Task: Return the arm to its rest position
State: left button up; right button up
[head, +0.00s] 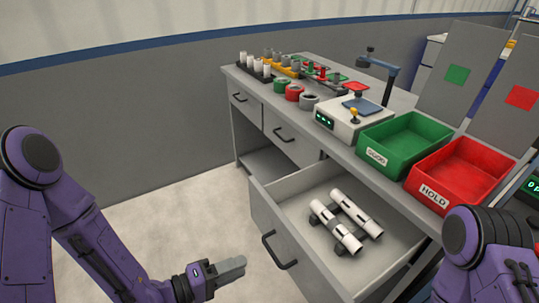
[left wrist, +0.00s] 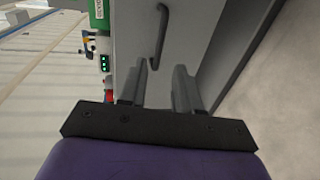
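My left arm comes in from the left in the head view, bent low beside the workbench. My left gripper (head: 232,268) is over the floor, in front of and apart from the open drawer (head: 268,222). In the left wrist view its two grey fingers (left wrist: 158,80) stand apart with nothing between them. Part of my purple right arm shows at the lower right of the head view; its gripper is out of view. White pipes (head: 334,228) with grey parts lie in the open drawer.
The workbench (head: 340,150) carries a green bin (head: 398,155), a red bin (head: 440,200), a white device (head: 350,122) and several rings and small pipes at the back. A drawer handle (head: 277,250) sticks out near my left gripper. The floor at left is clear.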

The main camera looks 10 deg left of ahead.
pick_arm(q)
jog(key=s+a+f+g+y+p, duration=0.1)
jog(key=a+f+g+y+p, duration=0.1)
jog(key=a+f+y, duration=0.8)
jog(key=s+a+f+g+y+p, duration=0.1)
jog(key=s+a+f+g+y, duration=0.1)
jog(key=s, duration=0.5)
jog(key=s+a+f+m+g+y+p, duration=0.1)
jog(key=s+a+f+g+y+p, duration=0.1)
jog(key=s, duration=0.5)
jog(key=shift+s+a+f+g+y, duration=0.15)
jog(key=shift+s+a+g+y, duration=0.15)
jog(key=shift+a+g+y, duration=0.5)
